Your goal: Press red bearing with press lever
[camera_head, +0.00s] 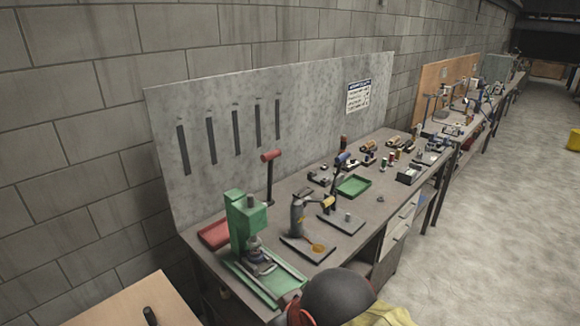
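A green press (248,222) stands on the near left end of the grey workbench (330,258). A dark lever (270,182) with a red grip (271,155) rises upright just behind and right of the press. Grey metal parts (256,250) sit under the press head, above its green base. I cannot make out a red bearing; it may be hidden or too small to tell. My gripper is not seen in this view, so its place relative to the lever cannot be told.
A red box (214,235) lies left of the press. A grey tool (297,215) on a plate stands right of it. A green tray (353,187) and several small parts lie further back. A dark rounded shape (338,294) blocks the near bottom.

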